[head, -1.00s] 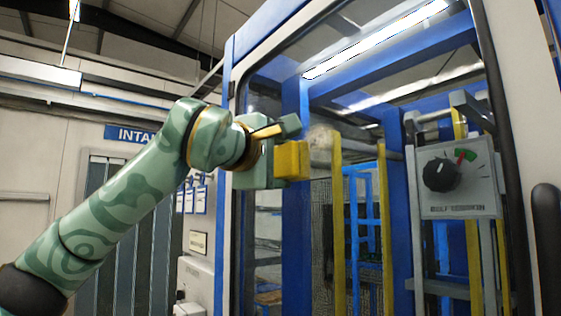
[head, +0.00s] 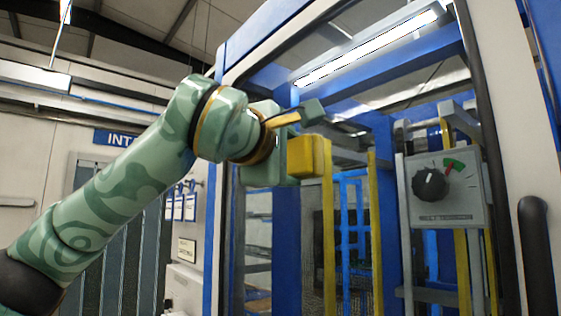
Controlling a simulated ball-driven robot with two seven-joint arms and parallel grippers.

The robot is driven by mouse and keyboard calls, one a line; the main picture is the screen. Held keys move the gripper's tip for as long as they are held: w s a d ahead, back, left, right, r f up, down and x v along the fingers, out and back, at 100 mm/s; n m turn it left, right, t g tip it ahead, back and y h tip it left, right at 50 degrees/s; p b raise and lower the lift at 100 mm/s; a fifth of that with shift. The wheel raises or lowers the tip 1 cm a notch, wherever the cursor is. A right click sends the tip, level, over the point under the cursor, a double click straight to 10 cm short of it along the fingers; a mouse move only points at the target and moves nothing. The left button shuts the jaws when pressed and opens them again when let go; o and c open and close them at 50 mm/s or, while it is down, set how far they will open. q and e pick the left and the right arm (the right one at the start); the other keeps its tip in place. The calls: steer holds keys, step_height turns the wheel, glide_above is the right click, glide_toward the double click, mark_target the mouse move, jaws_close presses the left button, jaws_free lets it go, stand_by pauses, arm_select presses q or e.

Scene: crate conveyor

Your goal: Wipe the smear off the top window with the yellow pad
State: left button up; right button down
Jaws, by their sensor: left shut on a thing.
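The yellow pad (head: 308,157) is a small block at the end of my left arm. My left gripper (head: 294,150) is shut on it and holds it in front of the tall window (head: 345,112) of the blue and white machine, towards its left side. I cannot tell for sure whether the pad touches the glass. I see no clear smear on the glass now; the pad and gripper hide part of the pane. My right gripper is not in view.
A grey panel with a black dial (head: 430,184) shows at the right of the window. A black handle (head: 538,262) stands at the right edge. A blue sign (head: 117,138) hangs on the wall behind my arm. Yellow and blue posts show through the glass.

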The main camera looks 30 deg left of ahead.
arm_select(q)
steer(key=shift+s+d+b, duration=0.15)
steer(key=shift+s+d, duration=0.2)
steer(key=shift+d, duration=0.55)
steer(key=shift+s+d+b, duration=0.2)
steer(key=shift+s+d, duration=0.15)
steer(key=shift+d, duration=0.55)
steer(key=shift+s+d+b, duration=0.15)
steer(key=shift+s+d, duration=0.2)
steer(key=shift+d, duration=0.55)
steer(key=shift+w+a, duration=0.3)
steer(key=shift+a, duration=0.5)
steer(key=shift+w+a, duration=0.35)
steer(key=shift+a, duration=0.45)
steer(key=shift+w+a, duration=0.3)
steer(key=shift+a, duration=0.5)
steer(key=w+a, duration=0.2)
steer(key=a, duration=0.3)
steer(key=shift+w+a, duration=0.2)
steer(key=shift+a, duration=0.1)
steer(key=s, duration=0.1)
steer(key=s+a, duration=0.1)
steer(key=s, duration=0.1)
steer(key=s+a, duration=0.1)
steer(key=s, duration=0.1)
steer(key=shift+s+a+b, duration=0.1)
steer(key=shift+s+b, duration=0.05)
steer(key=shift+b, duration=0.25)
steer(key=shift+s, duration=0.1)
